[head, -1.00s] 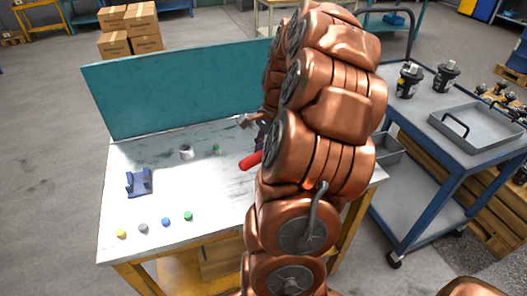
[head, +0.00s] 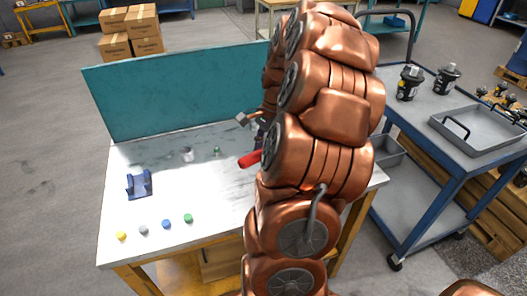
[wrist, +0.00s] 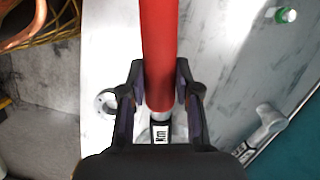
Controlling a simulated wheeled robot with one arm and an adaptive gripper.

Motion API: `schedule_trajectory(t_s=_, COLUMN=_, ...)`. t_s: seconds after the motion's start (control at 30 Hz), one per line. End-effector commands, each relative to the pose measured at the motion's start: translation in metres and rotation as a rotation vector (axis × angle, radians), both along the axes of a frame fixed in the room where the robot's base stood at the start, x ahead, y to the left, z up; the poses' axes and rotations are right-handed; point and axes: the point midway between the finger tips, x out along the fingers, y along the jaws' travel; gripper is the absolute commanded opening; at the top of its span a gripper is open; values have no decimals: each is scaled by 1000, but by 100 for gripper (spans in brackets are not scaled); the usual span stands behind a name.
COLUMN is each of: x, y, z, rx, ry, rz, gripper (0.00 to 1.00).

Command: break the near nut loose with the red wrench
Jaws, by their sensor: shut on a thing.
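The red wrench handle (wrist: 159,45) runs down the middle of the wrist view, between the two dark fingers of my gripper (wrist: 160,78), which is shut on it. A metal part with a small printed label (wrist: 160,136) shows below the handle. In the head view, the handle's red end (head: 250,160) sticks out left of my copper arm, over the bench's right side. My arm hides most of my gripper and the wrench there. I cannot make out the near nut, nor whether the wrench's working end is on it.
The white bench (head: 220,195) carries a blue cradle (head: 139,184), a pale cylinder (head: 187,154), a small green piece (head: 217,151) and several coloured caps (head: 166,224). A teal panel (head: 180,92) closes its back. A blue cart (head: 437,162) stands right.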

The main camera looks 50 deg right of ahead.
Motion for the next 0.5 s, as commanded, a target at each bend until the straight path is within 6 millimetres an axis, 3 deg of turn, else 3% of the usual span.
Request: schedule_trajectory(t_s=0.5, x=1, y=-1, z=12, rx=-4, ry=-4, rz=0, gripper=0)
